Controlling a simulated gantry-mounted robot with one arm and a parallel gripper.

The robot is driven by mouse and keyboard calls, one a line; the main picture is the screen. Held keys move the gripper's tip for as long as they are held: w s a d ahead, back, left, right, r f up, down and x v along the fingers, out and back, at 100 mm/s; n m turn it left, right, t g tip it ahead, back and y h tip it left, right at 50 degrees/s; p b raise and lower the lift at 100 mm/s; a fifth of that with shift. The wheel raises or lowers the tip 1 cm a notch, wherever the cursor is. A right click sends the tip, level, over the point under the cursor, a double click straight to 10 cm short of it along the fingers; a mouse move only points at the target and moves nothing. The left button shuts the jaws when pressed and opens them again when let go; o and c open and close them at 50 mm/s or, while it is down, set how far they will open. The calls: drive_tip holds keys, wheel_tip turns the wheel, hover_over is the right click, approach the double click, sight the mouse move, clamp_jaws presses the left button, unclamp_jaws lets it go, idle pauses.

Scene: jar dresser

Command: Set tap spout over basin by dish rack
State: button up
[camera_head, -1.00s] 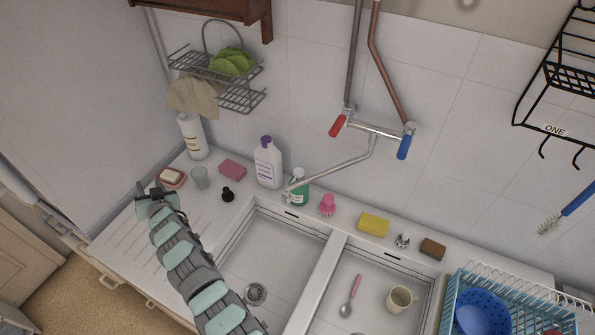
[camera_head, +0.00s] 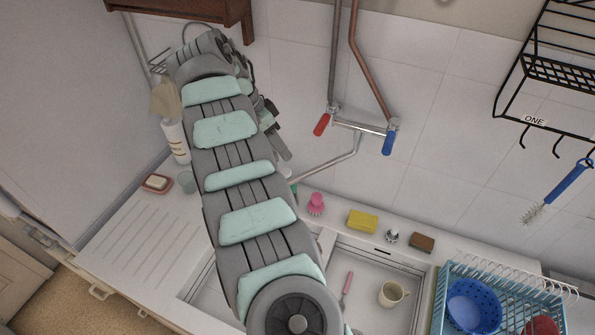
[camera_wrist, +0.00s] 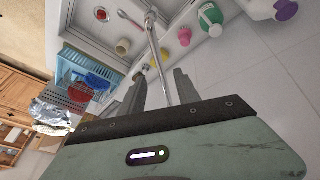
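The metal tap spout (camera_head: 325,169) slants down left from the wall tap (camera_head: 362,127). Its outer end is hidden behind my arm in the head view. In the wrist view the spout (camera_wrist: 157,50) runs between the two fingers of my gripper (camera_wrist: 161,82), with visible space on each side. My gripper (camera_head: 278,135) is open and close to the spout; contact cannot be told. The basin by the dish rack (camera_head: 368,262) holds a cream mug (camera_head: 392,293) and a pink-handled spoon (camera_head: 346,289). The blue dish rack (camera_head: 445,290) stands right of it.
My arm covers most of the left basin (camera_head: 203,285). Red (camera_head: 321,124) and blue (camera_head: 389,142) tap handles flank the spout. A black wall rack (camera_head: 550,75) hangs right.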

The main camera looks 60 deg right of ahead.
sight(300, 175)
drive_tip(key=p+x, duration=0.3)
drive_tip(key=x, duration=0.8)
drive_tip(key=shift+r, duration=0.1)
clamp_jaws()
idle(0.3)
idle(1.1)
